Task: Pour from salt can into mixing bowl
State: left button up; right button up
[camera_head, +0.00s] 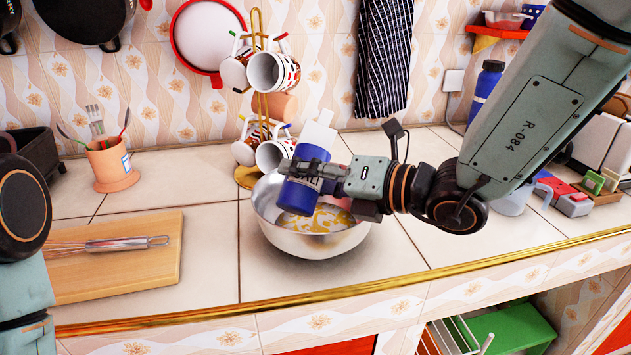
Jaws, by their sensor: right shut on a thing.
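My right gripper (315,170) is shut on the salt can (297,196), a blue can with white lettering, and holds it over the mixing bowl. The can looks tilted, with a white part showing above the gripper. The metal mixing bowl (318,243) stands on the tiled counter below, with yellow contents (325,217) visible inside. The can hides part of the bowl's inside, and I cannot tell whether salt is flowing. Part of my left arm shows at the left edge; its gripper is out of view.
A mug tree (262,108) with several mugs stands close behind the bowl. A wooden board (120,272) with a whisk (125,243) lies at the left, and a utensil pot (110,167) stands behind it. The counter between board and bowl is clear.

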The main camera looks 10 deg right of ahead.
jog(key=shift+r+m+p, duration=0.3)
jog(key=shift+p, duration=0.2)
jog(key=shift+f+g, duration=0.2)
jog(key=shift+g, duration=0.1)
jog(key=shift+f+m+g+p, duration=0.3)
jog(key=shift+f+m+p, duration=0.2)
jog(key=shift+m+p, duration=0.5)
